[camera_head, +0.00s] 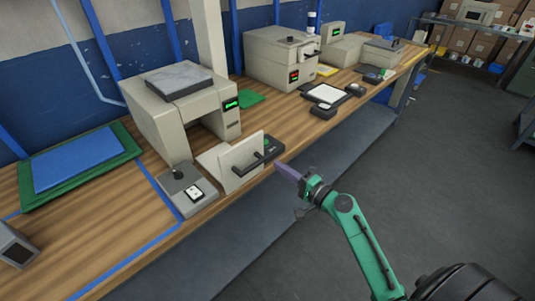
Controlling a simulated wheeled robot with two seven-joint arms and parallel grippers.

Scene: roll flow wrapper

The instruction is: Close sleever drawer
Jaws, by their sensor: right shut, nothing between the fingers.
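The sleever appears to be the beige machine (165,115) with a grey top plate and a green display, on the wooden bench. Its drawer (241,163) stands pulled out toward the bench's front edge, with an upright beige front panel and a dark bar handle. My right gripper (280,168) is shut and empty. Its purple-grey fingers point left at the handle's right end, just off the bench edge; whether they touch the handle I cannot tell. My left gripper is not in view.
A grey control box (187,194) with a black knob stands left of the drawer. A blue sheet on a green mat (28,197) lies at left. Another beige machine (281,59) and a white-topped tray (325,94) stand farther along. Open floor (450,160) lies to the right.

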